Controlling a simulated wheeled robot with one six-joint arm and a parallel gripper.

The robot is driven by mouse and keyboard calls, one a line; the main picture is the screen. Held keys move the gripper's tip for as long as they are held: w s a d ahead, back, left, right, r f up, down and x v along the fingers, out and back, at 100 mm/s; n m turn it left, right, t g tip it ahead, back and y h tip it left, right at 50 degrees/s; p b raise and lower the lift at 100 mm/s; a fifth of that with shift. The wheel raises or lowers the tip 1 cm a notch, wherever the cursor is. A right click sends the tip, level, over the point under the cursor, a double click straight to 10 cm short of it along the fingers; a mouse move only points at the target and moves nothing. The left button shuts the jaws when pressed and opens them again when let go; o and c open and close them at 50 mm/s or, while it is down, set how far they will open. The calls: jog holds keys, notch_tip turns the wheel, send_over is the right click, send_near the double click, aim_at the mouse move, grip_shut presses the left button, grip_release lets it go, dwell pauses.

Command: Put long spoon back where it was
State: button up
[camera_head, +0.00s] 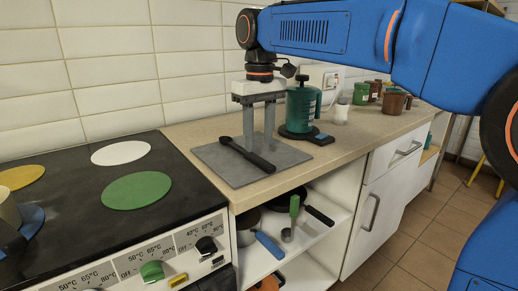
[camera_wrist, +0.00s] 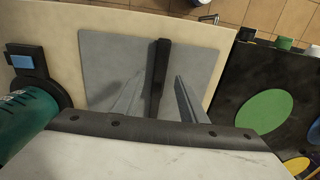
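The long black spoon (camera_head: 247,155) lies on a grey mat (camera_head: 222,163) on the wooden counter, running diagonally with its thicker handle end toward the front right. My gripper (camera_head: 259,143) points down over the mat with two spread grey fingers. In the wrist view, the spoon (camera_wrist: 159,70) shows as a dark bar between the two open fingers (camera_wrist: 160,84), with gaps on both sides. Its lower end there is hidden by the gripper body. I cannot tell how far the fingertips are above the mat.
A teal jug (camera_head: 300,107) on a dark base stands close right of my gripper. A black cooktop (camera_head: 100,180) with coloured discs is at the left. Green and brown jars (camera_head: 361,94) stand farther back. An open shelf (camera_head: 315,235) below holds utensils. The wall is behind.

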notch_tip(320, 180, up, 8)
dwell(0.4)
jog(key=s+d+f+m+t, duration=0.2)
jog(key=s+d+f+m, duration=0.1)
jog(key=s+d+f, duration=0.7)
jog(key=s+d+f+m+t, duration=0.1)
jog(key=s+d+f+m, duration=0.1)
jog(key=s+d+f, duration=0.7)
jog(key=s+d+f+m, duration=0.1)
jog(key=s+d+f, duration=0.1)
jog(key=f, duration=0.4)
jog(key=s+d+f+t, duration=0.1)
jog(key=s+d+f, duration=0.2)
jog(key=d+f, duration=0.2)
jog(key=shift+s+f+m+t, duration=0.3)
jog(key=shift+f+m, duration=0.1)
jog(key=shift+f, duration=0.15)
